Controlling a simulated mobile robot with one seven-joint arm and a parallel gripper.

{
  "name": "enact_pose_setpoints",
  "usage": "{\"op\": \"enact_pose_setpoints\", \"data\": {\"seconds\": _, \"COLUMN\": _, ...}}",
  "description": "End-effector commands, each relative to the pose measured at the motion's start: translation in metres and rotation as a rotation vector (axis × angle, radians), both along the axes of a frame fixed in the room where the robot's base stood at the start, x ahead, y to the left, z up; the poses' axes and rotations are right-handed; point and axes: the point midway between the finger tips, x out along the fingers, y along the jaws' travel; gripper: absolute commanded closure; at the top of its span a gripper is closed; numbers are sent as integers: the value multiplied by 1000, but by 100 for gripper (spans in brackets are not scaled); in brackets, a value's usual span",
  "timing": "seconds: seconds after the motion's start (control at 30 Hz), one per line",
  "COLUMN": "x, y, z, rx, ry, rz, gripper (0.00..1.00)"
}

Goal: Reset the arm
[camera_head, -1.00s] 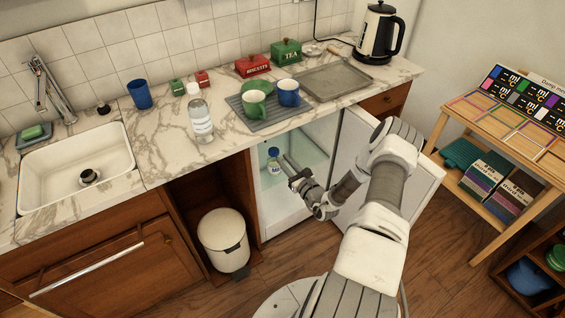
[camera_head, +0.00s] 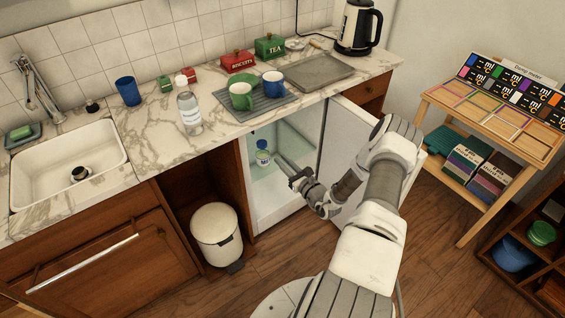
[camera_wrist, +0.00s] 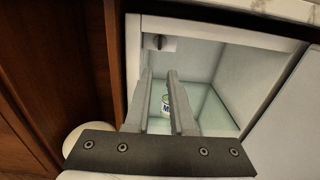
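My gripper (camera_head: 279,160) points into the open small fridge (camera_head: 283,203) under the counter. In the wrist view its two fingers (camera_wrist: 160,75) stand apart with a gap between them and nothing held. A small bottle with a blue cap and a white label (camera_head: 262,153) stands on the glass shelf inside the fridge, just beyond and left of the fingertips. Its label shows between the fingers in the wrist view (camera_wrist: 166,104), farther in. My arm is stretched out forward and low, in front of the fridge door.
The fridge door (camera_head: 345,135) stands open to the right of my gripper, partly behind my arm. A white bin (camera_head: 216,233) stands to the left on the floor. The counter (camera_head: 155,133) above holds a clear bottle (camera_head: 189,112), mugs and tins. A wooden stand (camera_head: 490,125) is at right.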

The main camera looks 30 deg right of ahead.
Motion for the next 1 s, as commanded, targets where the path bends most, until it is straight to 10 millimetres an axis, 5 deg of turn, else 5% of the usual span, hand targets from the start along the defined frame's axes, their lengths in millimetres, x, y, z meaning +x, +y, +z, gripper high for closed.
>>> {"op": "enact_pose_setpoints", "data": {"seconds": 0.67, "x": 3, "y": 3, "z": 9, "rx": -14, "ry": -6, "rz": 25, "gripper": 78}}
{"op": "enact_pose_setpoints", "data": {"seconds": 0.83, "x": 17, "y": 35, "z": 57, "rx": -108, "ry": -38, "rz": 197, "gripper": 78}}
{"op": "enact_pose_setpoints", "data": {"seconds": 1.0, "x": 22, "y": 92, "z": 123, "rx": -261, "ry": -70, "rz": 464, "gripper": 78}}
